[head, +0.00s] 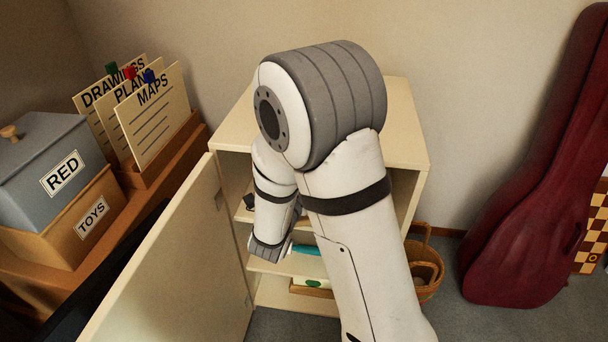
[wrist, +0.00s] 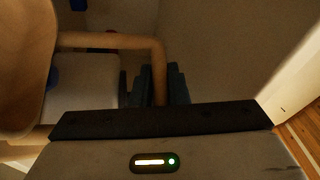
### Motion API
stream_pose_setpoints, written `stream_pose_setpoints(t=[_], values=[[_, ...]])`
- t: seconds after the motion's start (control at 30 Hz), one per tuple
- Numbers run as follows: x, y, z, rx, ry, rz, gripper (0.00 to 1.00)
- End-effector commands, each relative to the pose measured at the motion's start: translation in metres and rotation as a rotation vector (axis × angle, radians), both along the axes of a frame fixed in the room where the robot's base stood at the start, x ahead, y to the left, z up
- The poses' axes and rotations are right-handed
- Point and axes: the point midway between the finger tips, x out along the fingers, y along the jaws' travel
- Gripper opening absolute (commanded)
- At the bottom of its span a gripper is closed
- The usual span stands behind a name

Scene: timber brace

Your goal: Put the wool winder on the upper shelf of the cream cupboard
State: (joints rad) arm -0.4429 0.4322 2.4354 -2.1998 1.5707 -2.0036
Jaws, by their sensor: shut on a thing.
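The cream cupboard (head: 405,115) stands against the wall with its door (head: 165,265) swung open to the left. Its upper shelf (head: 243,214) shows only at the left, with a small dark thing (head: 249,201) by it. In the wrist view my gripper (wrist: 156,88) is shut on a bent wooden bar, which appears to be part of the wool winder (wrist: 110,41). A large rounded wooden shape fills the left edge there; I cannot tell whether it belongs to the winder.
A lower shelf (head: 265,266) holds a teal thing (head: 307,250); a box with a green mark (head: 313,284) lies below. A wicker basket (head: 428,268) and a red instrument case (head: 520,230) stand right. Labelled boxes (head: 45,160) and a card holder (head: 170,150) stand left.

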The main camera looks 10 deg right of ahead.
Motion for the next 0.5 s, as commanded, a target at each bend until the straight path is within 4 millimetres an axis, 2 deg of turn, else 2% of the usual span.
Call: stream_pose_setpoints(t=[0.5], values=[[0.098,-0.049,0.0,0.0,-0.008,0.011,0.0]])
